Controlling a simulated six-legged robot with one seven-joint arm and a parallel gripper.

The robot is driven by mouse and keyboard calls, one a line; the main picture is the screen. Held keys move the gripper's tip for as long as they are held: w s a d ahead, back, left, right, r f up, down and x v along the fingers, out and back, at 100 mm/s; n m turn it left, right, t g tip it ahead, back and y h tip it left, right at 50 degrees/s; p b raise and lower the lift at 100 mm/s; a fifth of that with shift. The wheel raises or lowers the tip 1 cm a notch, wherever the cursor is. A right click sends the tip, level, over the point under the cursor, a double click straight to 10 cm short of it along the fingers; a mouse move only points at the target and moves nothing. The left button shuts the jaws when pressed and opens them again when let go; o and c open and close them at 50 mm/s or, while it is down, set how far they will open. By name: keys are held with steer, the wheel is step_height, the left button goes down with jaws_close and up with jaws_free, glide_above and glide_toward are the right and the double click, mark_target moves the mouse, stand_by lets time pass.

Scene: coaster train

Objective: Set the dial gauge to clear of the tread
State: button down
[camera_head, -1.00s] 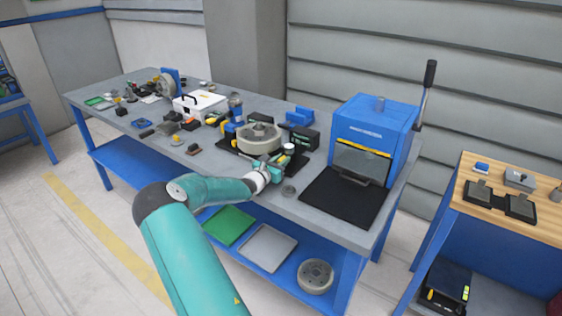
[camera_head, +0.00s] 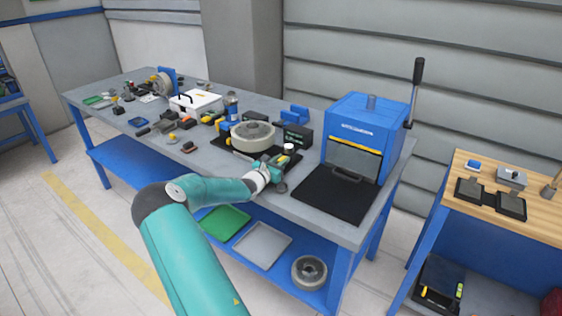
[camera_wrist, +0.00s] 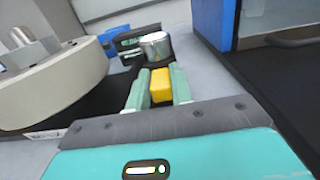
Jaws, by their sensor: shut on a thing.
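The grey wheel (camera_head: 253,133) with its tread lies flat on a black base and fills the left of the wrist view (camera_wrist: 60,85). What looks like the dial gauge, a dark body with a round silver top (camera_wrist: 156,46), stands to the wheel's right; its silver top shows in the head view (camera_head: 289,148). A gap shows between gauge and tread in the wrist view. My gripper (camera_head: 278,162) is shut on a yellow block (camera_wrist: 161,84) just in front of the gauge. Whether block and gauge are joined is hidden, as is the dial face.
A dark box with green lettering (camera_head: 296,136) stands behind the gauge. A blue press (camera_head: 365,135) with a black mat (camera_head: 325,195) stands to the right. Several small parts crowd the bench's left.

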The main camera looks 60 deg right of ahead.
steer(key=shift+s+f, duration=0.2)
steer(key=shift+s+r, duration=0.1)
steer(key=shift+s, duration=0.1)
steer(key=c, duration=1.2)
jaws_free()
steer(key=shift+a+r, duration=0.1)
steer(key=shift+a, duration=0.05)
steer(key=shift+c, duration=0.2)
steer(key=shift+w, duration=0.2)
steer(key=a, duration=0.4)
steer(key=w+a, duration=0.1)
steer(key=a, duration=0.4)
steer(key=w+a, duration=0.1)
steer(key=a, duration=0.3)
steer(key=shift+w+a, duration=0.1)
steer(key=shift+a, duration=0.15)
